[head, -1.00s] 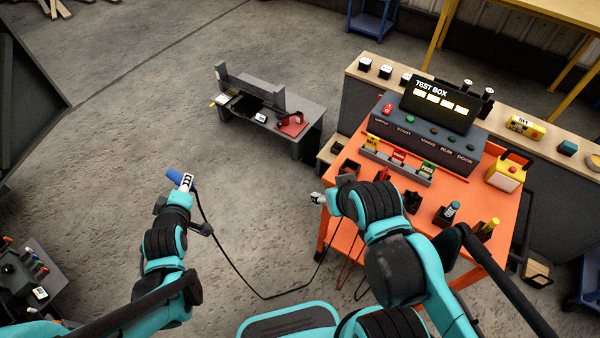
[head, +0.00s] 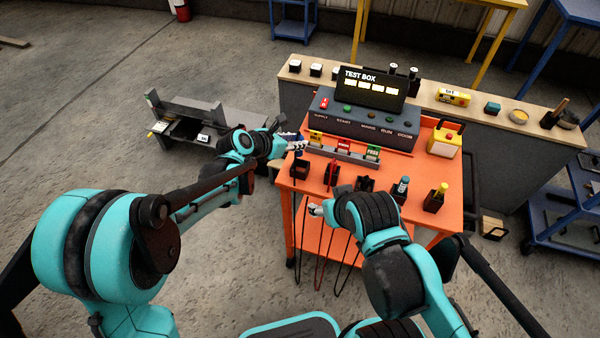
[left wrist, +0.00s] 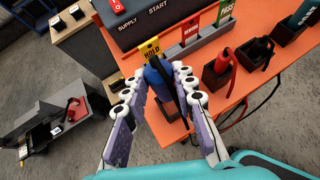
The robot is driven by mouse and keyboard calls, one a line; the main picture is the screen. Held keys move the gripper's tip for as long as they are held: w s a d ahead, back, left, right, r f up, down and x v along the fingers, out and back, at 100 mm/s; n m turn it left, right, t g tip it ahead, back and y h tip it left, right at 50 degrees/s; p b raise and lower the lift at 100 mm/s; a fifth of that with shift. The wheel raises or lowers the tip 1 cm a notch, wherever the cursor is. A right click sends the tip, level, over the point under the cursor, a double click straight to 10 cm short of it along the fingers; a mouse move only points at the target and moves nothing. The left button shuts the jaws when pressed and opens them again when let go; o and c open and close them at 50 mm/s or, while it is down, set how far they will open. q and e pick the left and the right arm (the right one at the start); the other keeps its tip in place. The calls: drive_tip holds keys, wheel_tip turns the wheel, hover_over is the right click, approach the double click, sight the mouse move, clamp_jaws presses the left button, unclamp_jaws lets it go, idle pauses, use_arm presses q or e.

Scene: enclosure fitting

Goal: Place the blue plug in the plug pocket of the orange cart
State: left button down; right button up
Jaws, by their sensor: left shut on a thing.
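The blue plug (left wrist: 157,82) is between the fingers of my left gripper (left wrist: 160,92), which is shut on it. In the head view my left gripper (head: 295,146) is over the left edge of the orange cart (head: 308,201). The plug pocket (head: 300,170), a dark box at the cart's left, shows just below the gripper. In the left wrist view the plug partly hides this pocket (left wrist: 176,107); their exact gap cannot be told. My right gripper (head: 317,209) is near the cart's front edge; its jaws are too small to read.
Beside the pocket stand boxes with a red plug (head: 332,172), a black item (head: 365,184), a teal item (head: 402,187) and a yellow one (head: 440,190). Behind are a card rack (head: 345,152) and the test box (head: 365,115). Cables hang at the cart's front.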

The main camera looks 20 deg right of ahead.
use_arm(q)
drive_tip(key=f+b, duration=0.1)
drive_tip(key=f, duration=0.2)
drive_tip(key=f+b, duration=0.1)
drive_tip(key=f, duration=0.2)
drive_tip(key=f+b, duration=0.2)
drive_tip(key=f, duration=0.2)
drive_tip(key=shift+d, duration=0.25)
drive_tip(key=shift+r, duration=0.1)
drive_tip(key=c, duration=1.2)
unclamp_jaws()
drive_tip(key=shift+a, duration=0.1)
